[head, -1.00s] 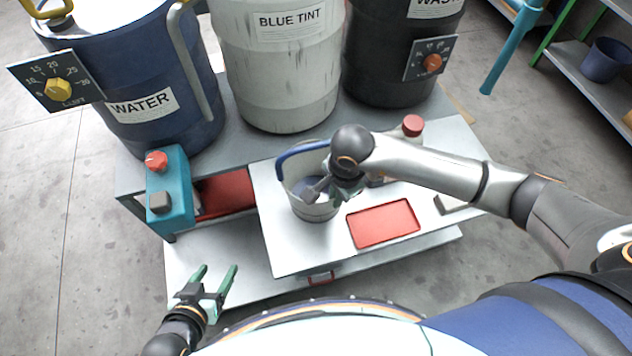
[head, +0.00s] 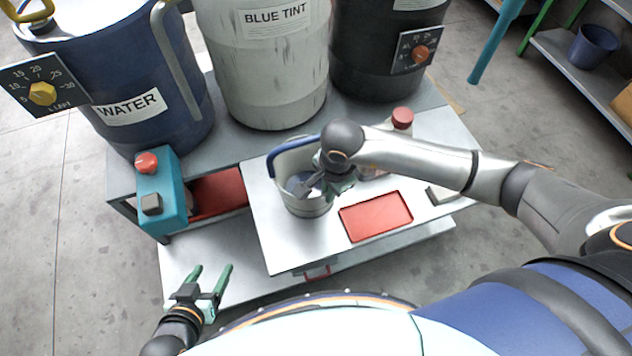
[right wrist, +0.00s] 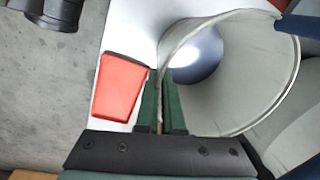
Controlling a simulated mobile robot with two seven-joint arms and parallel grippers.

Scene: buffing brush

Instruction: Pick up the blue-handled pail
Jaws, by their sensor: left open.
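The blue-handled pail (head: 291,203) stands upright on the white worktop, its blue handle raised at the back left. In the right wrist view the pail (right wrist: 225,90) shows its pale inside and round rim. My right gripper (head: 333,190) is at the pail's right side. In the wrist view its green fingers (right wrist: 163,95) are close together with the pail's wall between them. The pail's base still appears to rest on the worktop. My left gripper (head: 212,267) is open and empty, low at the front left, away from the pail.
A red tray (head: 376,216) is right of the pail, with a red-capped bottle (head: 402,118) behind. Large WATER (head: 130,75), BLUE TINT (head: 265,70) and black (head: 385,50) drums line the back.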

